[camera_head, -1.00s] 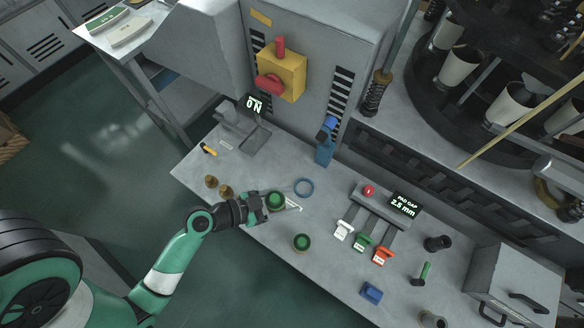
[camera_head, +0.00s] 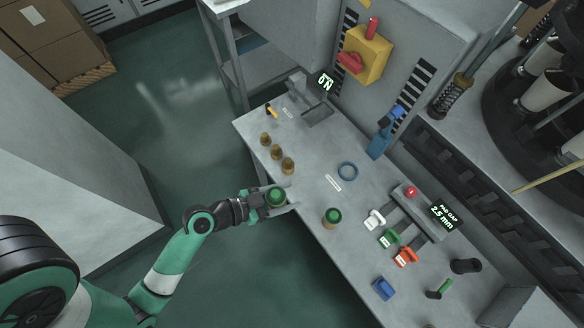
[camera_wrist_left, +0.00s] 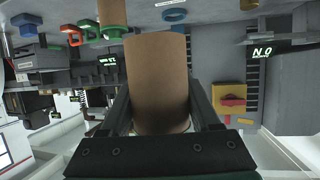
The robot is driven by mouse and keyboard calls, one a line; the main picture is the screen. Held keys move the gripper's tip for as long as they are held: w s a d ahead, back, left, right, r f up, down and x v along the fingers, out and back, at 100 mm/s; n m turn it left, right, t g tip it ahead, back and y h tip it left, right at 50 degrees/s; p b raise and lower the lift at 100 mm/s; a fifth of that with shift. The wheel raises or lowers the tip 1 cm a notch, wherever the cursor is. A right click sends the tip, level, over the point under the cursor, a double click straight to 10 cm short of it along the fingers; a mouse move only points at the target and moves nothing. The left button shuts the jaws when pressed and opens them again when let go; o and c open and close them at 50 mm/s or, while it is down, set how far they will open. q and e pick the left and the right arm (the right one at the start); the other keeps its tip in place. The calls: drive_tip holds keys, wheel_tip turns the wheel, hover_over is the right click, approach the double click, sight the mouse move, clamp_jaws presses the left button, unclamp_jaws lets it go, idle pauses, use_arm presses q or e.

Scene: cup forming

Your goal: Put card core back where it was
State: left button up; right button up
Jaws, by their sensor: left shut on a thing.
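My left gripper (camera_head: 280,199) is shut on a card core (camera_head: 276,195), a brown cardboard tube whose green top shows in the head view. In the left wrist view the brown tube (camera_wrist_left: 158,80) stands between the two dark fingers. The gripper and tube are at the front edge of the grey bench; I cannot tell how high above it. A second green-topped tube (camera_head: 332,216) stands on the bench to the right. A white label strip (camera_head: 333,183) lies bare on the bench, beyond the gripper. My right gripper is not in view.
Several small brown pieces, such as this one (camera_head: 288,165), stand along the bench's front edge. White, green and red levers (camera_head: 390,238) and a blue block (camera_head: 383,288) are to the right.

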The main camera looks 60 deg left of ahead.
use_arm(q)
drive_tip(key=w+a+f+b, duration=0.1)
drive_tip(key=w+f+b, duration=0.1)
drive_tip(key=w+f, duration=0.1)
drive_tip(key=w+a+f+b, duration=0.2)
drive_tip(key=w+f, duration=0.1)
drive_tip(key=w, duration=0.2)
drive_tip(key=w+a+f+b, duration=0.1)
drive_tip(key=w+a+f, duration=0.1)
drive_tip(key=w+f, duration=0.1)
drive_tip(key=shift+w+a+b, duration=0.15)
drive_tip(key=shift+w+b, duration=0.25)
drive_tip(key=shift+w, duration=0.2)
drive_tip(key=shift+w+a+f, duration=0.1)
drive_tip(key=shift+w+f, duration=0.1)
drive_tip(key=shift+w, duration=0.1)
drive_tip(key=shift+w+a+f+b, duration=0.1)
drive_tip(key=shift+w+f+b, duration=0.1)
drive_tip(key=shift+f+b, duration=1.25)
drive_tip(key=shift+f+p, duration=0.35)
drive_tip(key=shift+f, duration=0.15)
drive_tip(key=o, duration=1.3)
drive_tip(key=shift+o, duration=0.2)
